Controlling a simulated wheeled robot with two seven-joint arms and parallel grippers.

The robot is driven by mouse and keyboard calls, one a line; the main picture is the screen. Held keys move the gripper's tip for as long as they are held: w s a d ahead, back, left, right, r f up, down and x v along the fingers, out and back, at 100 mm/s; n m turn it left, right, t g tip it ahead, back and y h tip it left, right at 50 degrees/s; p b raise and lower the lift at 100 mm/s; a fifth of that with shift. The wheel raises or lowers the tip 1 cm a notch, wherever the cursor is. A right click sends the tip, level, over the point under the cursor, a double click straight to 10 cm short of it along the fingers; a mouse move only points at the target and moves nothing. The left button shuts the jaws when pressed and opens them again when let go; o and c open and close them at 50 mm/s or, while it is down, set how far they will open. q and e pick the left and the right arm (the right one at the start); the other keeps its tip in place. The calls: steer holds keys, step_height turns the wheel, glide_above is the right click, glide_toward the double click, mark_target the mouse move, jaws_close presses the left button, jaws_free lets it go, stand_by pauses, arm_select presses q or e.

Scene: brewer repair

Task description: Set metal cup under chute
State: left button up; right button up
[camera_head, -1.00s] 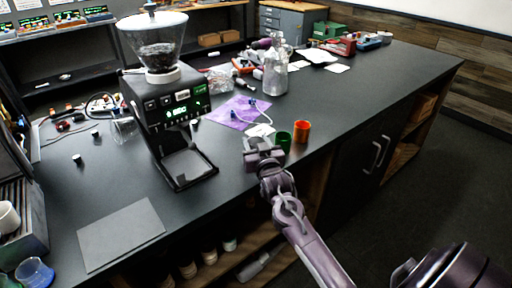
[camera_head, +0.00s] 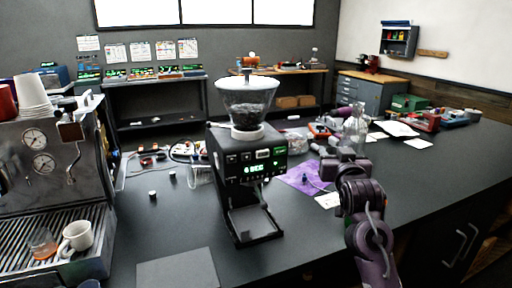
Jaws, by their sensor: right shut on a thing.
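The grinder (camera_head: 249,160) is black, with a clear hopper of dark beans (camera_head: 247,103), a lit green display and a tray (camera_head: 252,222) at its foot. Its chute is too small to make out clearly; the space above the tray looks empty. My right gripper (camera_head: 345,162) is to the right of the grinder, over the counter near the purple mat (camera_head: 303,177). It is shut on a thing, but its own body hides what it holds. I cannot make out the metal cup. My left gripper is not in view.
An espresso machine (camera_head: 52,158) with a white mug (camera_head: 76,238) and an amber glass (camera_head: 41,243) stands at the left. A flat grey mat (camera_head: 178,270) lies in front. A clear bottle (camera_head: 356,130) stands behind my right gripper. The counter between grinder and espresso machine is mostly clear.

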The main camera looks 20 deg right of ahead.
steer(key=s+a+f+n+y, duration=0.1)
steer(key=s+a+f, duration=0.2)
steer(key=a+f, duration=0.2)
steer(key=s+a+f+n+y, duration=0.1)
steer(key=s+a+f+y, duration=0.1)
steer(key=a+f, duration=0.3)
steer(key=s+a+f+y, duration=0.1)
steer(key=s+a+f, duration=0.3)
steer(key=a+f, duration=0.1)
steer(key=shift+s+a+f+n+t+y, duration=0.15)
steer(key=shift+s+f+n+t+y, duration=0.15)
steer(key=shift+f+n, duration=0.15)
steer(key=s+a+f, duration=0.2)
steer(key=s+f, duration=0.1)
steer(key=s, duration=0.4)
steer(key=s+a+f+y, duration=0.1)
steer(key=s+a+f, duration=0.1)
steer(key=s, duration=0.5)
steer(key=shift+f+n, duration=0.35)
steer(key=shift+f, duration=0.35)
